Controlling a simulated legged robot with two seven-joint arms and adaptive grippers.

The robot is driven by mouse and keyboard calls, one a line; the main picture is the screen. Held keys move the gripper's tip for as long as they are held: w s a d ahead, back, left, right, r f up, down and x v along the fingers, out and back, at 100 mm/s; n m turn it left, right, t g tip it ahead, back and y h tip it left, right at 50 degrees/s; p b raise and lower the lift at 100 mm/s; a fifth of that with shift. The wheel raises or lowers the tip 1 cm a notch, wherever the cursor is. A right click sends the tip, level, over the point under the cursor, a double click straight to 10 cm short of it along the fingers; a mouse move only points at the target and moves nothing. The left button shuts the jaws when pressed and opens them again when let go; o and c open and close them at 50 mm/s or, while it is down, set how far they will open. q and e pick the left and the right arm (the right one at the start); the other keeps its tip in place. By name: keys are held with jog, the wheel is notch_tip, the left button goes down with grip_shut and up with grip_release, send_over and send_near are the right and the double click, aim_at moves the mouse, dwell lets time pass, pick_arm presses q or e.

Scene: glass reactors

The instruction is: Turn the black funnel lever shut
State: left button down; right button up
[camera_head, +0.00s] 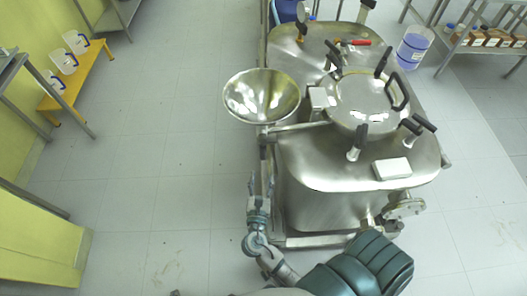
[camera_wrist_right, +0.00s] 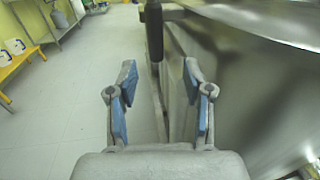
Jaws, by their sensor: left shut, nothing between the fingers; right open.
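The shiny steel funnel (camera_head: 262,90) stands at the left side of the reactor in the head view. In the right wrist view, a dark upright lever handle (camera_wrist_right: 154,32) shows at the top middle, ahead of my right gripper (camera_wrist_right: 159,75). The right gripper is open with blue finger pads. The lever lines up between the two fingertips, and no finger visibly touches it. In the head view my right gripper (camera_head: 260,182) is below the funnel, beside the reactor's left wall. The lever cannot be made out clearly there. My left gripper is not clearly visible.
The steel reactor (camera_head: 325,195) fills the right of the head view; its round lid (camera_head: 365,100) has black handles. A steel wall stands close to the gripper's right in the wrist view. A yellow bench (camera_head: 82,75) stands far left. The floor (camera_head: 165,150) between is clear.

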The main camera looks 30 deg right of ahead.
aim_at(261, 155)
jog(key=x, duration=0.6)
jog(key=a+x, duration=0.1)
jog(key=x, duration=0.2)
jog(key=shift+w+d+b, duration=0.15)
jog(key=shift+w+b, duration=0.25)
jog(key=shift+w, duration=0.1)
jog(key=shift+w+d, duration=0.3)
jog(key=shift+d, duration=0.25)
pick_arm(q)
jog(key=w, duration=0.1)
jog(key=w+t, duration=0.1)
jog(key=w+r+t, duration=0.1)
jog(key=shift+w+d, duration=0.1)
jog(key=shift+d, duration=0.3)
pick_arm(e)
jog(key=shift+d+f, duration=0.1)
jog(key=shift+d, duration=0.25)
pick_arm(q)
jog(key=shift+a+f+h, duration=0.1)
jog(key=shift+a+h, duration=0.15)
jog(key=shift+h, duration=0.05)
pick_arm(e)
jog(key=shift+a, duration=0.35)
grip_shut()
